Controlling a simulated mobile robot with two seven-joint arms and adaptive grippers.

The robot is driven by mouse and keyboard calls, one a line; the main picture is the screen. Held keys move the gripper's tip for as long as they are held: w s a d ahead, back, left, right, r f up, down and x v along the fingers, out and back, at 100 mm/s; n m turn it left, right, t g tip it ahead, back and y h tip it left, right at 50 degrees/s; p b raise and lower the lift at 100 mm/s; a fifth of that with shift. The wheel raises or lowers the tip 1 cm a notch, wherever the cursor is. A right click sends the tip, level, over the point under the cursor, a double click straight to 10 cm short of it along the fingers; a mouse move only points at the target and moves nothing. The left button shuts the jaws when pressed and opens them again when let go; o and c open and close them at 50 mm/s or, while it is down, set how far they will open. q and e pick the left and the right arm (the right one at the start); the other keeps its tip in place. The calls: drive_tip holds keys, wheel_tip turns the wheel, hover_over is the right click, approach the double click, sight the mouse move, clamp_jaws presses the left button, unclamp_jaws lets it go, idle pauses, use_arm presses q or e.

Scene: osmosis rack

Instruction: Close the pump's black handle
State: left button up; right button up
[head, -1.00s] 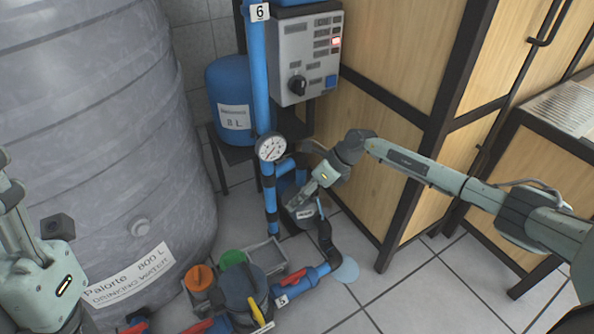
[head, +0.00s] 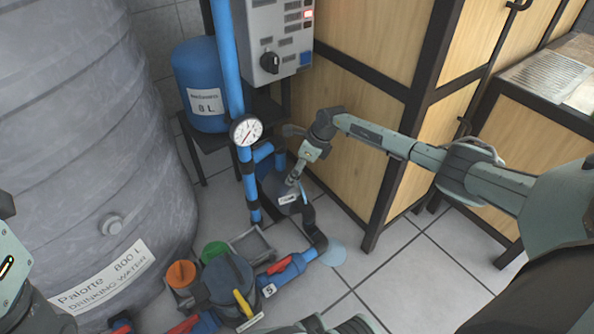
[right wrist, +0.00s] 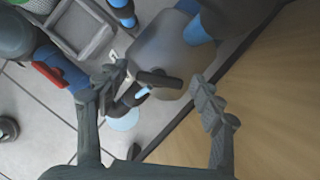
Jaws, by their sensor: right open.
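The pump (head: 284,198) is a grey rounded body low between the blue pipes, near the wooden cabinet. It fills the upper middle of the right wrist view (right wrist: 172,55). Its black handle (right wrist: 160,79) shows there as a short dark bar, lying between my right fingers with gaps on both sides. My right gripper (head: 292,181) is just above the pump, pointing down; it is open in the right wrist view (right wrist: 158,77). In the head view the gripper hides the handle.
A pressure gauge (head: 246,130) and vertical blue pipe (head: 227,65) stand just left of the pump. The wooden cabinet (head: 345,140) is close on the right. A large grey tank (head: 90,150) fills the left. Red-handled pipework (head: 279,267) runs below. A light blue patch (head: 332,253) marks the floor.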

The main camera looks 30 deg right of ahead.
drive_tip(key=c, duration=1.2)
drive_tip(key=shift+o, duration=0.2)
drive_tip(key=shift+r, duration=0.1)
